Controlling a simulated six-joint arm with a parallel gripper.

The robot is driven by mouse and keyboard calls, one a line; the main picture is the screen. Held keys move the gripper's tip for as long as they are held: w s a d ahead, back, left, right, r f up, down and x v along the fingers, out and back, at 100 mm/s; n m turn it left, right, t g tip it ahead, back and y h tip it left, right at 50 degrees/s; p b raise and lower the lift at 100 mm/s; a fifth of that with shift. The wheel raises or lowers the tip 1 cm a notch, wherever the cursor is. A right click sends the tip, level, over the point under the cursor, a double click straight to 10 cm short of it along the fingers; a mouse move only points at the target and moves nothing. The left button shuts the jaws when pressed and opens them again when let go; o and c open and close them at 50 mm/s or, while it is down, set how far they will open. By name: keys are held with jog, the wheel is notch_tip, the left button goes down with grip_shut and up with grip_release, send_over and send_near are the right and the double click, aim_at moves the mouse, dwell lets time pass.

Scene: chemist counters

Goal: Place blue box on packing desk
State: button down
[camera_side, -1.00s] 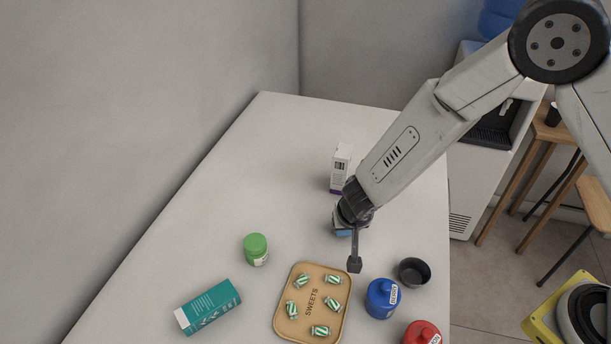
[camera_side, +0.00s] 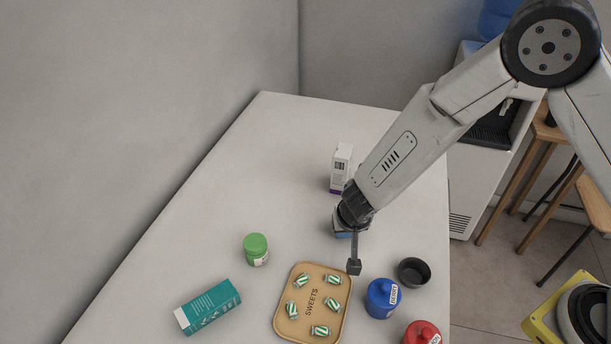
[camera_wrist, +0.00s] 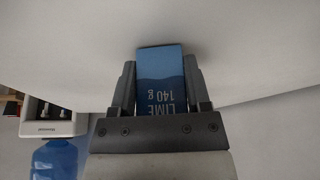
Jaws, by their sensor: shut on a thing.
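The blue box (camera_wrist: 161,80) is between the two fingers of my gripper (camera_wrist: 160,84) in the wrist view, with the words "LIME 140 g" on its face. The fingers press on both its sides.
A white carton (camera_side: 341,168) stands just behind my gripper. In front are a wooden sweets tray (camera_side: 291,274), a blue jar (camera_side: 381,300), a red jar (camera_side: 421,333) and a dark bowl (camera_side: 413,272). A green jar (camera_side: 256,249) and teal box (camera_side: 208,307) are left. The desk's back left is clear.

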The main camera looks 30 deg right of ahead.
jog(key=shift+f, duration=0.15)
grip_release()
jog(key=v, duration=0.7)
jog(key=shift+s+r, duration=0.15)
jog(key=shift+r, duration=0.2)
